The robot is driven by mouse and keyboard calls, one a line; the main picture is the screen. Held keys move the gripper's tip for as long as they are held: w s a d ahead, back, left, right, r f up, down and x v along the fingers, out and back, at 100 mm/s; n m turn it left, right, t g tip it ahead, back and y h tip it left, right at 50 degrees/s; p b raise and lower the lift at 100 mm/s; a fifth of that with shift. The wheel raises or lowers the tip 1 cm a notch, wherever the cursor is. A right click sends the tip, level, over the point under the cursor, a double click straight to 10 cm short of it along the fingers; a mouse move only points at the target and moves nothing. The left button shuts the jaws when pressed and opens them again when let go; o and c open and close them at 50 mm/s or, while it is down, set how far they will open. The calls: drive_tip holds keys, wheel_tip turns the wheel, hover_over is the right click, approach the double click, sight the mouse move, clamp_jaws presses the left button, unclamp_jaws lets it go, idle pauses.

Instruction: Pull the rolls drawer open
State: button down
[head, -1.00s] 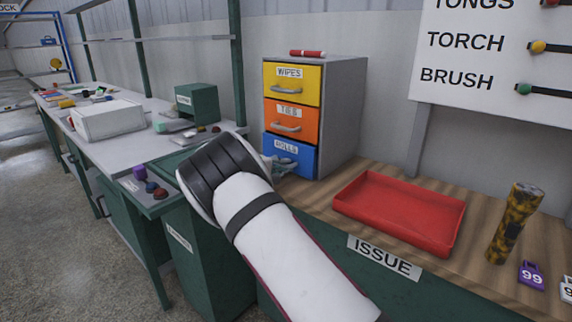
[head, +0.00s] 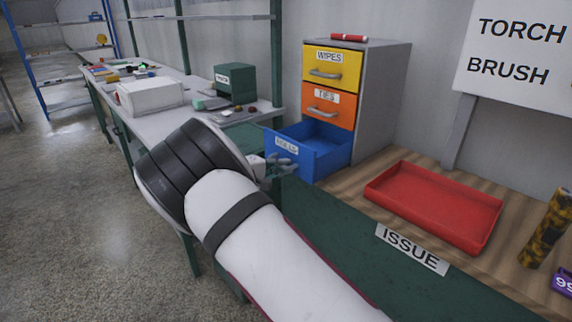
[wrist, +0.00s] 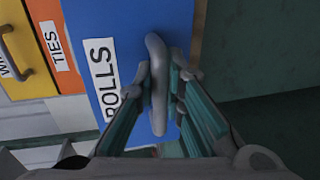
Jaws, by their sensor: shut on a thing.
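The blue rolls drawer (head: 318,146) is the lowest in a grey cabinet and stands well out from it in the head view. Its inside shows and looks empty from here. In the wrist view its blue front (wrist: 112,15) carries the ROLLS label, and its grey handle (wrist: 157,75) lies between the fingers. My gripper (wrist: 160,100) is shut on that handle. In the head view my gripper (head: 280,168) is at the drawer's front, partly hidden by my arm.
The yellow wipes drawer (head: 345,68) and orange ties drawer (head: 340,105) above are closed. A red marker-like stick (head: 349,37) lies on the cabinet. A red tray (head: 435,204) and a mottled torch (head: 546,230) are on the wooden counter. A workbench (head: 125,110) runs along the left.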

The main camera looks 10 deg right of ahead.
drive_tip(key=c, duration=1.9)
unclamp_jaws()
drive_tip(key=shift+a, duration=0.1)
drive_tip(key=v, duration=1.2)
